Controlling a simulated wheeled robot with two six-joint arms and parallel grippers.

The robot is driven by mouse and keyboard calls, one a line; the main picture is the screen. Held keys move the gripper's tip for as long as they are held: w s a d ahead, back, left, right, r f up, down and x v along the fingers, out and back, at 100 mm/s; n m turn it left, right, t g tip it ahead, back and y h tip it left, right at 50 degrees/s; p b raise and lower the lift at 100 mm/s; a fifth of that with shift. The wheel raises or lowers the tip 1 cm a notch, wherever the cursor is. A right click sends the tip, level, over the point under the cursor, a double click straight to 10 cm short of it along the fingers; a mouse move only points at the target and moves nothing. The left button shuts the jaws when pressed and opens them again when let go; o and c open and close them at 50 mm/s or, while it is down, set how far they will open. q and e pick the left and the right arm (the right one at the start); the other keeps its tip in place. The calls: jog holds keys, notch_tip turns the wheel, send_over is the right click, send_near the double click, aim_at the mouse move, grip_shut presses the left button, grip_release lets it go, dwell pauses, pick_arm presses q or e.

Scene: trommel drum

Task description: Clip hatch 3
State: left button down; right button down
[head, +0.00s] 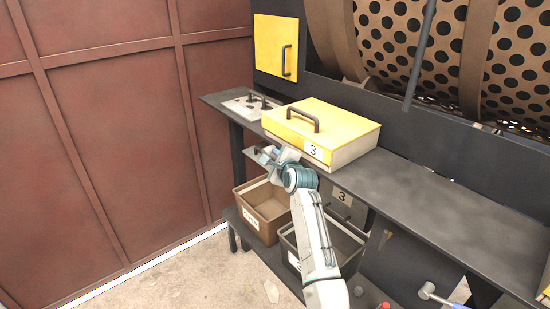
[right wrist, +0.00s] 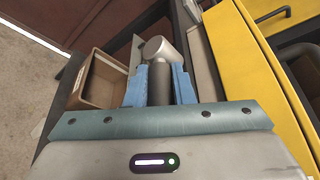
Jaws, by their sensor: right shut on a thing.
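Hatch 3 (head: 345,128) is a box-like cover with a yellow top, a pale side, a black handle and a "3" label, sitting at the shelf's front edge. Its yellow top also shows at the right in the right wrist view (right wrist: 243,55). My right gripper (head: 268,155) is at its front left corner, low beside the pale side. In the right wrist view the blue fingers are shut on a dark bar with a rounded grey end (right wrist: 158,50). I cannot tell whether this bar is the hatch's clip or touches the hatch. My left gripper is not in view.
A flat panel with black handles (head: 236,104) lies left on the dark shelf (head: 440,190). A brown bin (head: 241,188) and a dark bin (head: 291,240) stand below. A hammer (head: 428,290) lies lower right. The perforated drum (head: 390,35) is behind. Shelf right of the hatch is clear.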

jog(key=r+g+p, duration=0.1)
jog(key=p, duration=0.1)
jog(key=shift+h+p, duration=0.3)
jog(key=shift+p, duration=0.05)
jog(key=shift+r+g, duration=0.15)
jog(key=shift+g, duration=0.25)
jog(key=shift+w+a+r+n+g+h, duration=0.1)
jog(key=shift+w+r+n+g+h, duration=0.2)
jog(key=shift+g+h, duration=0.55)
jog(key=shift+w+a+r+n+g+h, duration=0.1)
jog(key=shift+r+n+g+h, duration=0.3)
jog(key=shift+g, duration=0.75)
jog(key=shift+f, duration=0.15)
